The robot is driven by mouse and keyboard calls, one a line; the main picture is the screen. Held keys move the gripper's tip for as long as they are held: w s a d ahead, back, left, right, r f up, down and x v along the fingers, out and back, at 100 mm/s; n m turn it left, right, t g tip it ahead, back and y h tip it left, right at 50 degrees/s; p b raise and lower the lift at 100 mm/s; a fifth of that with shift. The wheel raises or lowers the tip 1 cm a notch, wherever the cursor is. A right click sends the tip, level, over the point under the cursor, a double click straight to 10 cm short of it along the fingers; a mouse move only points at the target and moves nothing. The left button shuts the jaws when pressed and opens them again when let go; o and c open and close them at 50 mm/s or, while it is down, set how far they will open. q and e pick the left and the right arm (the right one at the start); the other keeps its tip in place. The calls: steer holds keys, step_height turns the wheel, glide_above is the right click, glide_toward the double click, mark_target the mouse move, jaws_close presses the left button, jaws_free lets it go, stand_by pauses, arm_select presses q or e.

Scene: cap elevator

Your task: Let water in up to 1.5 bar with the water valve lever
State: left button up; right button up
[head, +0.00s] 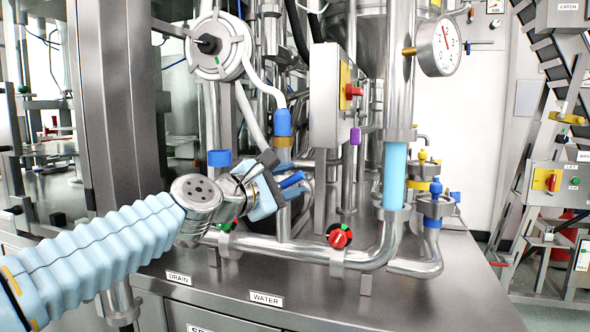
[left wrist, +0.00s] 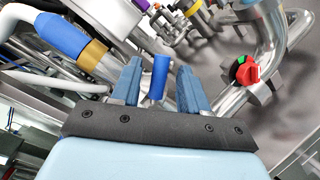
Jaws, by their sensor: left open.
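My left gripper (head: 295,186) reaches in from the left among the pipes above the counter. In the left wrist view its fingers (left wrist: 159,66) are open, one on each side of a short blue lever-like handle (left wrist: 160,80). No clear contact shows. In the head view the gripper covers this handle, and I cannot confirm that it is the water valve lever. A WATER label (head: 266,299) is on the counter's front edge. The round pressure gauge (head: 440,46) has a red needle pointing up; its figures are too small to read. My right gripper is out of view.
A red-green knob (head: 338,236) sits on the lower pipe, right of my gripper; it also shows in the left wrist view (left wrist: 243,72). A DRAIN label (head: 178,278) is further left. A light-blue tube (head: 395,175) and blue-topped fittings (head: 434,205) stand to the right.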

arm_select(q)
steer(key=shift+x, duration=1.05)
jaws_close()
